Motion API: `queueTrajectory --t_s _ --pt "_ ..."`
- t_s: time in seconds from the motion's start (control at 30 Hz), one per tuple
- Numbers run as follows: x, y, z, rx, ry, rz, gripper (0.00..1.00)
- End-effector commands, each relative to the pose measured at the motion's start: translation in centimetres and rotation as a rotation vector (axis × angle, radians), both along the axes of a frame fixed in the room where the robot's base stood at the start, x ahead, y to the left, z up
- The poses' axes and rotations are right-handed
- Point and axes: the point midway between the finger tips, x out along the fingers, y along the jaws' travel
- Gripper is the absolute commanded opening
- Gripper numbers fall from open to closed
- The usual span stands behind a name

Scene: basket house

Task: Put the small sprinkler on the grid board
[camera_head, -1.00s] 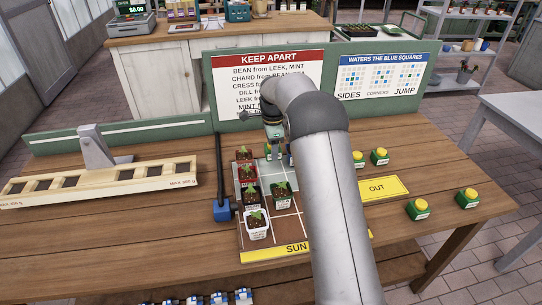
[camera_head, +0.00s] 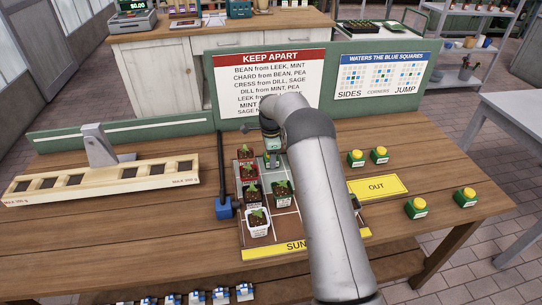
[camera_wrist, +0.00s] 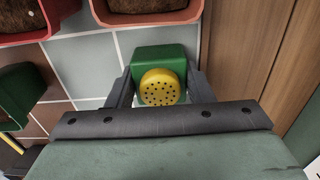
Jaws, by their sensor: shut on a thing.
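My gripper (camera_wrist: 160,84) is shut on a sprinkler, which has a green block base and a round yellow perforated head (camera_wrist: 159,87). One finger is on each side of the base. The grid board (camera_wrist: 88,68) lies beneath it with pale grey squares. In the head view, my gripper (camera_head: 272,158) is over the back part of the grid board (camera_head: 285,226), right of the rear pots. The held sprinkler is mostly hidden there by my arm. I cannot tell whether its base touches the board.
Several yellow-topped sprinklers (camera_head: 416,207) stand at right, near the yellow OUT plate (camera_head: 378,187).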

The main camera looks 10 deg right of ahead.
Motion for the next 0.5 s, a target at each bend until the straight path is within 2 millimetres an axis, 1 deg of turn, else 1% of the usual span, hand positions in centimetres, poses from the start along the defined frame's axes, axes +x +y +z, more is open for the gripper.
queueTrajectory --t_s 0.03,0.07,0.1,0.37,0.5 --pt "0.0 0.0 -0.1 0.0 0.0 0.0 0.55" --pt "0.0 0.0 -0.1 0.0 0.0 0.0 0.64" --pt "0.0 0.0 -0.1 0.0 0.001 0.0 0.69" --pt "0.0 0.0 0.0 0.0 0.0 0.0 0.69" --pt "0.0 0.0 1.0 0.0 -0.001 0.0 0.69"
